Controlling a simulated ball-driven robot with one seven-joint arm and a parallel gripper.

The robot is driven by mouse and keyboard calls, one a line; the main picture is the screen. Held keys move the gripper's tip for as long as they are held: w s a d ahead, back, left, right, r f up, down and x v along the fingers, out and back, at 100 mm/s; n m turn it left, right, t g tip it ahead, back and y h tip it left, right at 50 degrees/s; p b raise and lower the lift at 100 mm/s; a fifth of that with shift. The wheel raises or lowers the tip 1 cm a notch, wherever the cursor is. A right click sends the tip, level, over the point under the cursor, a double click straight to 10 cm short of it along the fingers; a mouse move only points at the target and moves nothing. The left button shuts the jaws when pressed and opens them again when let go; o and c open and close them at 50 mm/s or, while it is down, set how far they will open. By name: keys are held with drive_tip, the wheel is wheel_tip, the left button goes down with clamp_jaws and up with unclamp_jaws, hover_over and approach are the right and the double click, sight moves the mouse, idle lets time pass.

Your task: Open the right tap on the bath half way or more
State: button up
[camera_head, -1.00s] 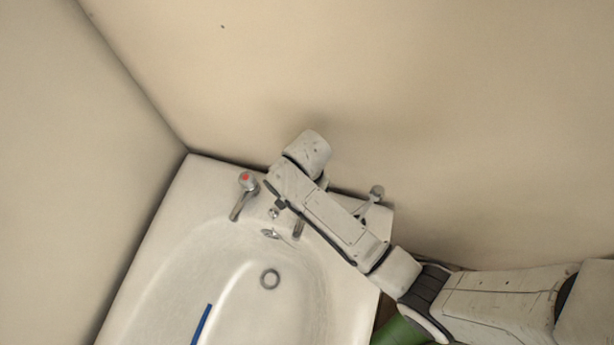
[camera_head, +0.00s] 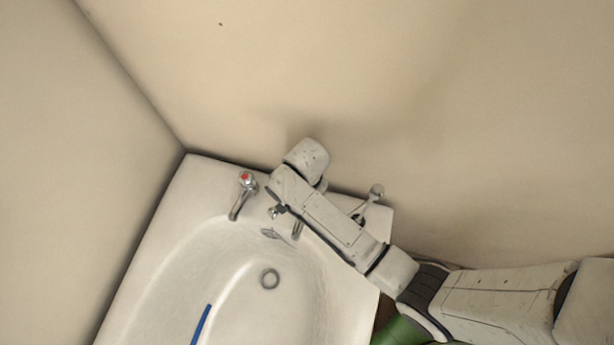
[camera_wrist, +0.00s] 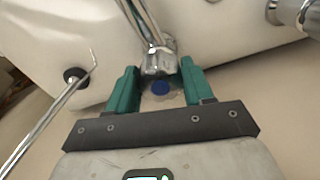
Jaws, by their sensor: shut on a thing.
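The right tap is chrome with a blue dot (camera_wrist: 160,88) on the end of its head, seen in the wrist view. My gripper (camera_wrist: 157,84) is shut on this tap head, with one green finger on each side of it. The left tap (camera_head: 246,180), chrome with a red dot, stands apart to the left. How far the right tap is turned cannot be told.
The white bath (camera_head: 190,225) sits in the corner against two beige walls. A chrome lever (camera_head: 374,195) stands on its rim right of my arm and shows as a rod in the wrist view (camera_wrist: 48,122). A blue strip (camera_head: 201,324) lies in the basin.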

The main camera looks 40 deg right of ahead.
drive_tip(key=c, duration=0.3)
drive_tip(key=shift+c, duration=0.2)
drive_tip(key=shift+p, duration=0.3)
drive_tip(key=shift+r+n+p, duration=0.15)
drive_tip(key=shift+n+p, duration=0.6)
drive_tip(key=shift+n, duration=0.35)
drive_tip(key=n+p, duration=0.1)
drive_tip(key=n, duration=0.1)
drive_tip(key=shift+n+p, duration=0.3)
drive_tip(key=shift+p, duration=0.1)
drive_tip(key=n+p, duration=0.3)
drive_tip(key=n, duration=0.3)
drive_tip(key=n+p, duration=0.1)
drive_tip(key=n, duration=0.4)
drive_tip(key=shift+d+n+p, duration=0.1)
drive_tip(key=shift+n+p, duration=0.2)
drive_tip(key=shift+n, duration=0.1)
drive_tip(key=n+p, duration=0.1)
drive_tip(key=n, duration=0.5)
